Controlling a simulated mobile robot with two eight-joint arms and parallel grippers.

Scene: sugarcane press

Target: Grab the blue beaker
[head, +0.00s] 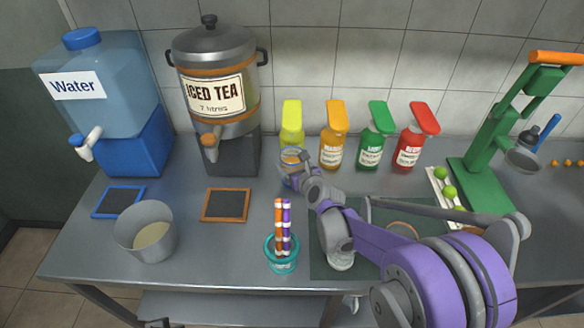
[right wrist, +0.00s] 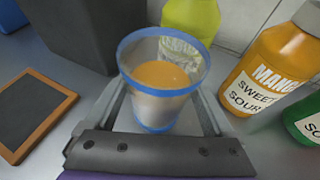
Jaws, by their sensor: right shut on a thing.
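The blue beaker (right wrist: 158,106) is a clear cup with a blue rim and a blue base band, with orange liquid inside. It stands upright between the fingers of my right gripper (head: 291,167), which is shut on it. In the head view the beaker is small and mostly hidden by the gripper, in front of the yellow bottle (head: 292,122). I cannot tell whether its base touches the counter. My left gripper is not in view.
Orange (head: 334,140), green (head: 374,140) and red (head: 413,140) bottles stand to the right. The iced tea dispenser (head: 214,80) is at the left back. A teal cup with markers (head: 282,258) and a metal pot (head: 146,235) stand in front. Orange-framed board (head: 226,206) lies flat.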

